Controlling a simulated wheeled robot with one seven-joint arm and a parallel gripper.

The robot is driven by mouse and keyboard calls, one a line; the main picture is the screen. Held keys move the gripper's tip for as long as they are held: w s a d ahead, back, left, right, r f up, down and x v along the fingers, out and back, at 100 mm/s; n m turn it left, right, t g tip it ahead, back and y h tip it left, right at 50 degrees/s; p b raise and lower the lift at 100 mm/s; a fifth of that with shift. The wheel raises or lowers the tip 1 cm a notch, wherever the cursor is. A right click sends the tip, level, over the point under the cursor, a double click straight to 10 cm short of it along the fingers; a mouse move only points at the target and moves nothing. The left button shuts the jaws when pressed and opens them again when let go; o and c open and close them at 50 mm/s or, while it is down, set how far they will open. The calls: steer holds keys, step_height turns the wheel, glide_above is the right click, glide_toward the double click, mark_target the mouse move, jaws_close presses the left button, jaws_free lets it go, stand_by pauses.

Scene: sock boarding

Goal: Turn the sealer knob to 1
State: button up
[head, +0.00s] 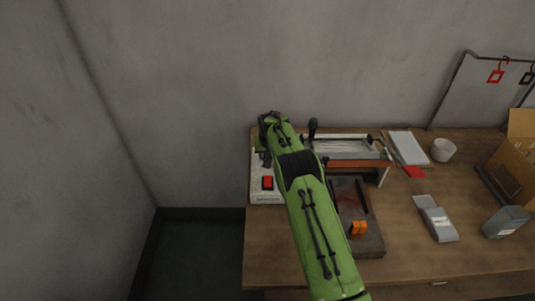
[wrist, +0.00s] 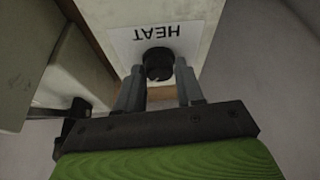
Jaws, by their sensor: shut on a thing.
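The sealer (head: 258,197) is a pale box with a red switch (head: 267,183), at the left end of the table. In the wrist view its face carries a white label (wrist: 185,35) reading HEAT, upside down. The black round knob (wrist: 158,62) sits on this label. My gripper (wrist: 158,78) has one finger on each side of the knob and is shut on it. No pointer position or scale numbers can be read. In the head view my green arm covers part of the sealer, and the knob is hidden.
The sealing bar unit (head: 340,147) and a dark plate with an orange block (head: 357,229) lie right of my arm. A wall stands behind.

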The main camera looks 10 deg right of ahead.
steer(key=n+y, duration=0.1)
steer(key=n, duration=0.2)
steer(key=shift+d, duration=0.15)
steer(key=n+y, duration=0.1)
steer(key=n, duration=0.1)
steer(key=n+p, duration=0.1)
steer(key=n, duration=0.1)
steer(key=shift+g+y, duration=0.3)
steer(key=shift+y, duration=0.1)
steer(key=shift+n, duration=0.4)
steer(key=o, duration=1)
steer(key=shift+d, duration=0.1)
steer(key=v, duration=1.5)
steer(key=shift+d+r, duration=0.1)
steer(key=shift+r, duration=0.2)
